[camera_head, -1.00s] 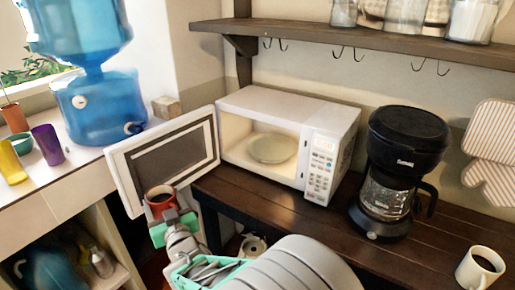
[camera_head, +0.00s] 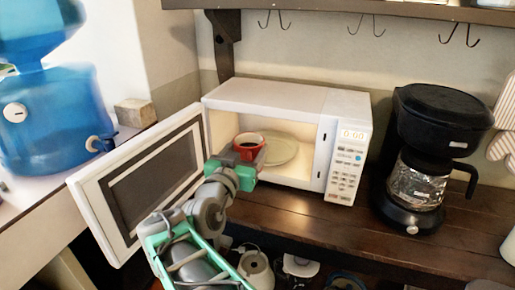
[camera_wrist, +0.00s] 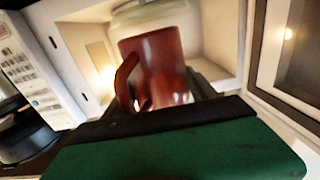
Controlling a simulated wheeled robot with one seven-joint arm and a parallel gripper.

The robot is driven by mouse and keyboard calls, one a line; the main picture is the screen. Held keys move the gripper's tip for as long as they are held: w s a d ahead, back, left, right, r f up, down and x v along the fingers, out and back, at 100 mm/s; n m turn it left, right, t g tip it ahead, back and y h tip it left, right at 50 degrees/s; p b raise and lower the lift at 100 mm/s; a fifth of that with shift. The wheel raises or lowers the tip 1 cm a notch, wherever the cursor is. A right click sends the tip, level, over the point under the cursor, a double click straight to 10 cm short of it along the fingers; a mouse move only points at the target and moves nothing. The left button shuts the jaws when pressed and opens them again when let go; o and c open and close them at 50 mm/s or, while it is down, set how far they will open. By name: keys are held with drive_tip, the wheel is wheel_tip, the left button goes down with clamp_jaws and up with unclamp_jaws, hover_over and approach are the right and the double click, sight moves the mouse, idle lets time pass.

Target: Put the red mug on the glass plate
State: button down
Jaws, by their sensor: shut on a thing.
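The red mug (camera_head: 249,149) is held upright by my gripper (camera_head: 243,163) at the open front of the microwave, with dark contents showing. My gripper is shut on it; the exact grip is partly hidden. The glass plate (camera_head: 283,150) lies inside the lit microwave, just behind and to the right of the mug. In the wrist view the red mug (camera_wrist: 158,65) fills the middle, its handle on the left, and the glass plate (camera_wrist: 148,12) shows beyond it at the top edge.
The microwave (camera_head: 270,102) stands on a dark wooden counter, its door (camera_head: 150,180) swung open to the left of my arm. A coffee maker (camera_head: 425,160) stands right of it. A blue water dispenser (camera_head: 50,120) is at the left. A shelf with hooks hangs above.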

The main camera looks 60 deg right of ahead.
drive_tip(key=shift+s+d+r, duration=0.1)
drive_tip(key=shift+d, duration=0.25)
drive_tip(key=shift+w+d+f+p, duration=0.3)
drive_tip(key=shift+w+d+f, duration=0.25)
drive_tip(key=shift+d, duration=2.3)
drive_tip(key=shift+w+d+f+p, duration=0.25)
drive_tip(key=shift+w+d+f, duration=0.25)
drive_tip(key=shift+d, duration=2.35)
drive_tip(key=shift+w+d+f+p, duration=0.35)
drive_tip(key=shift+d+f, duration=0.3)
drive_tip(key=shift+d, duration=2.2)
drive_tip(key=shift+f, duration=0.15)
drive_tip(key=shift+c, duration=1.3)
unclamp_jaws()
drive_tip(key=shift+f, duration=0.1)
